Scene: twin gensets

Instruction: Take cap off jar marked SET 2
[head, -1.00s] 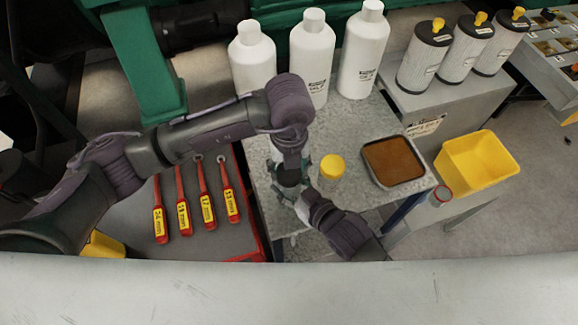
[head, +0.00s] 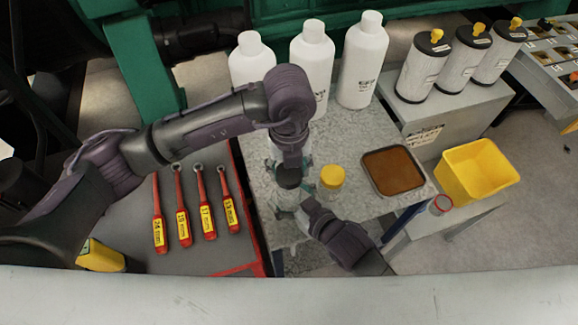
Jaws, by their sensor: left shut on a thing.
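My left gripper (head: 290,165) points down over the table, shut on a dark cap (head: 289,179). Just below it, a clear jar (head: 287,198) shows in part; its label cannot be read. A gap between cap and jar is hard to judge from above. My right gripper (head: 287,209) reaches in from the lower right, its fingers at the jar's body; whether they press on it I cannot tell. A second jar with a yellow cap (head: 332,176) stands just to the right, upright, apart from both grippers.
A tray of brown liquid (head: 393,170) lies right of the jars on the grey table (head: 350,205). White bottles (head: 312,60) stand behind. Red-handled wrenches (head: 182,215) lie to the left. A yellow bin (head: 478,172) and grey canisters (head: 424,66) are at the right.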

